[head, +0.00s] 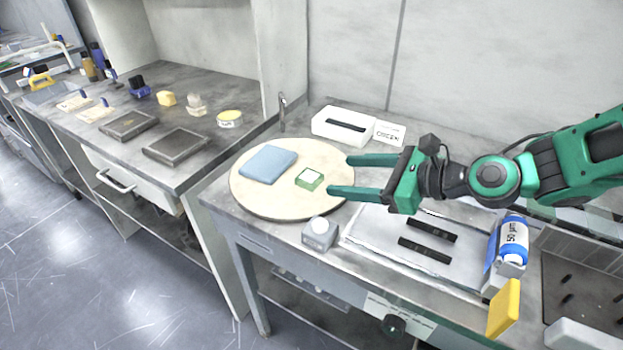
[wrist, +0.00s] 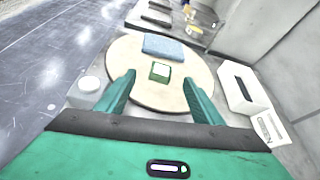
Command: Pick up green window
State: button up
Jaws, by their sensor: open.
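The green window (head: 309,179) is a small green block with a white top, lying on the round cream platen (head: 262,207). In the wrist view the green window (wrist: 160,71) sits on the platen ahead of my fingers, roughly midway between them in the picture. My gripper (head: 338,175) is open and empty, with its two green fingers pointing left toward the green window. The fingertips are apart from it and over the right side of the platen. My gripper also shows in the wrist view (wrist: 160,88).
A folded blue cloth (head: 268,164) lies on the platen behind-left of the green window. A grey knob-topped block (head: 319,234) stands at the front edge. A white box (head: 343,126) with a dark slot is behind. A blue bottle (head: 511,240) and yellow block (head: 504,309) stand at right.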

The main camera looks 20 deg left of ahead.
aim_at(308, 175)
jog(key=shift+d+f+m, duration=0.1)
jog(key=shift+f+m, duration=0.15)
jog(key=shift+m, duration=0.65)
jog(key=shift+a+f, duration=0.15)
jog(key=shift+a, duration=0.1)
jog(key=x, duration=0.5)
jog(key=shift+d, duration=0.1)
jog(key=shift+w+f+x, duration=0.15)
jog(key=shift+w+x, duration=0.05)
jog(key=shift+x, duration=1.15)
jog(key=shift+w+f+x, duration=0.15)
jog(key=shift+x, duration=1.2)
jog(key=shift+d, duration=0.2)
jog(key=c, duration=1.3)
jog(key=shift+r, duration=0.15)
